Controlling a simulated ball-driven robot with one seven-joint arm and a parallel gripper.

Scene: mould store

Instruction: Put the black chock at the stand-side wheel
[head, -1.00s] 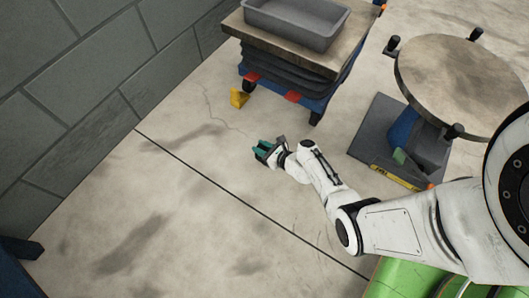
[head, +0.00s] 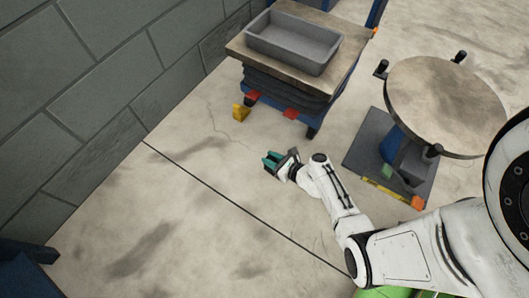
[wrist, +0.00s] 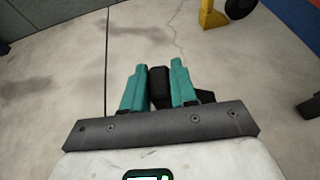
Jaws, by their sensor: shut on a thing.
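My gripper (head: 271,160) is shut on the black chock (wrist: 160,88), which sits between the teal fingers in the wrist view. In the head view the chock is too small to make out. My gripper is over open floor in front of the lift cart (head: 246,86). The cart's right-hand wheel (head: 311,132), on the side of the round stand (head: 445,100), is up and right of my gripper, apart from it. A yellow chock (head: 239,112) is on the floor at the cart's left wheel; it also shows in the wrist view (wrist: 212,14).
A grey tray (head: 290,52) rests on the cart's top. The round stand's dark base plate (head: 362,150) carries a blue item and a green block (head: 387,172), with an orange piece (head: 417,202) at its corner. A block wall (head: 110,70) bounds the left. Floor between gripper and cart is clear.

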